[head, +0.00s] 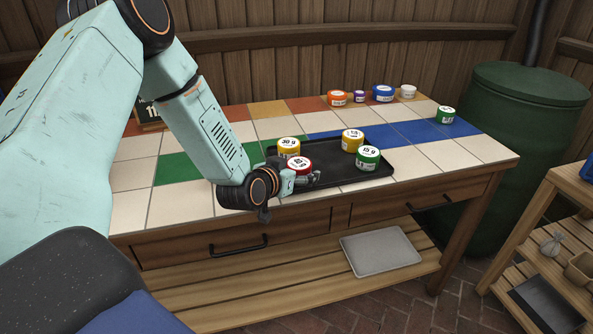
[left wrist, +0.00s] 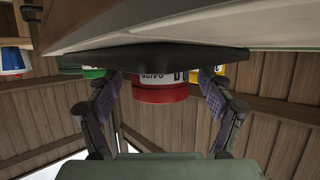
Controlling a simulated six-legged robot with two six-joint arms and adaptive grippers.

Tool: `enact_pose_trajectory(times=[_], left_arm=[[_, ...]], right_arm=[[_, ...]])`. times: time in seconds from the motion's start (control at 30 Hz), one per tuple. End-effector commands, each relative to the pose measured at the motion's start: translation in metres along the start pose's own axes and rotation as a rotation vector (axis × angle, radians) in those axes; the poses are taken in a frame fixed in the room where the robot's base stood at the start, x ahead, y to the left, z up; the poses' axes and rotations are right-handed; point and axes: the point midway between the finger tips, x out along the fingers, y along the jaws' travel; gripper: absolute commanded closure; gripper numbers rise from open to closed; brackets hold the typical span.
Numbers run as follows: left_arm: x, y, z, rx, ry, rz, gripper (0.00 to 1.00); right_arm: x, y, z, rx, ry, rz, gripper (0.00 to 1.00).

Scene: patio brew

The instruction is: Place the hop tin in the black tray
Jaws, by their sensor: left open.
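The black tray (head: 332,182) lies on the tiled table and holds several tins. A red tin with a white lid (head: 299,164) stands at its left front. A yellow tin (head: 288,146), another yellow tin (head: 353,140) and a green tin (head: 368,157) are also in it. My left gripper (head: 302,180) is open at the tray's front left, right by the red tin. In the left wrist view, turned over, the red tin (left wrist: 160,92) shows between the open fingers, with the tray edge (left wrist: 150,56) above it. I cannot read which tin is the hop tin.
On the table's far side stand an orange tin (head: 337,98), a small purple tin (head: 359,97), a blue tin (head: 383,93) and a white tin (head: 408,91). A green tin (head: 446,115) stands at the right.

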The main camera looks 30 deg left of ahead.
Motion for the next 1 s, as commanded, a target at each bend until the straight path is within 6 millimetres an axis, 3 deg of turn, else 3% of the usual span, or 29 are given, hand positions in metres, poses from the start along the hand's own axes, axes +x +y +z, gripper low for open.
enact_pose_trajectory(times=[0.37, 0.7, 1.0], left_arm=[[-0.006, 0.000, -0.005, -0.003, -0.001, -0.001, 0.19], [-0.068, -0.001, -0.007, -0.007, -0.002, -0.001, 0.19], [-0.109, 0.000, -0.006, -0.005, -0.002, -0.001, 0.19]], right_arm=[[-0.006, 0.000, 0.000, 0.000, 0.000, 0.000, 1.00], [-0.037, 0.000, 0.000, 0.000, 0.000, 0.000, 1.00], [-0.062, 0.000, 0.000, 0.000, 0.000, 0.000, 1.00]])
